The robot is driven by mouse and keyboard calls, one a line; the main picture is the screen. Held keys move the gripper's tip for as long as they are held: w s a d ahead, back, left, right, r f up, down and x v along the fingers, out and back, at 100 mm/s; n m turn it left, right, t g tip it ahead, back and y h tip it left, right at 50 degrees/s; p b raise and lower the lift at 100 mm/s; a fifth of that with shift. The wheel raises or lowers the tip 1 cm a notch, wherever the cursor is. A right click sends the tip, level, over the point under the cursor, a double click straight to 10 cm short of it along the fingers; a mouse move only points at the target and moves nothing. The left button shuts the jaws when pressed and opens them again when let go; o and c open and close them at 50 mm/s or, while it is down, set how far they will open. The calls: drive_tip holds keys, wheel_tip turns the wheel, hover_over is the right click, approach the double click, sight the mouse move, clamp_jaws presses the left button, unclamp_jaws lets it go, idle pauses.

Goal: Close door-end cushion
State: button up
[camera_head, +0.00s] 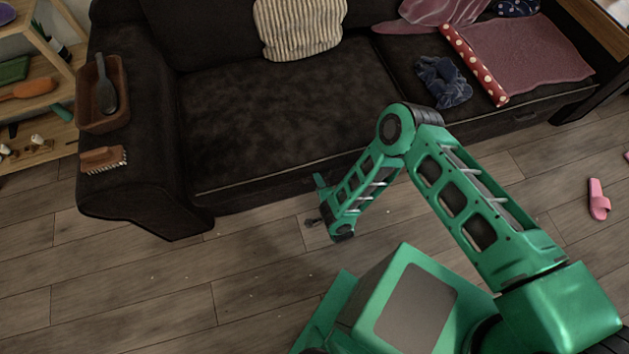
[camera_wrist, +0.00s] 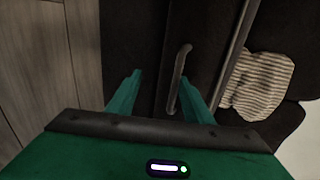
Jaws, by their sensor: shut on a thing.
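The dark sofa (camera_head: 290,105) has a wide left seat cushion (camera_head: 270,120) and a right one partly covered by cloths. I cannot tell from the pictures which one is the door-end cushion. In the wrist view, a grey bar handle (camera_wrist: 178,78) sits on the dark sofa front beside a light-trimmed cushion edge (camera_wrist: 236,60). My gripper (camera_wrist: 160,88) has its green fingers either side of the dark front, the handle close to the right finger. It is shut on the handle. In the head view my forearm hides most of the gripper, low before the sofa front.
A striped pillow (camera_head: 300,25) stands against the sofa back. A wooden tray (camera_head: 103,112) and a brush (camera_head: 103,158) lie on the left armrest. A polka-dot roll (camera_head: 473,64) and blue cloth (camera_head: 443,80) lie on the right seat. The wooden floor (camera_head: 150,285) is clear at left.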

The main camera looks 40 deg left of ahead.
drive_tip(key=shift+s+d+f, duration=0.35)
drive_tip(key=shift+s, duration=0.3)
drive_tip(key=w+r+v, duration=0.1)
drive_tip(key=v, duration=0.9)
drive_tip(key=shift+w, duration=0.1)
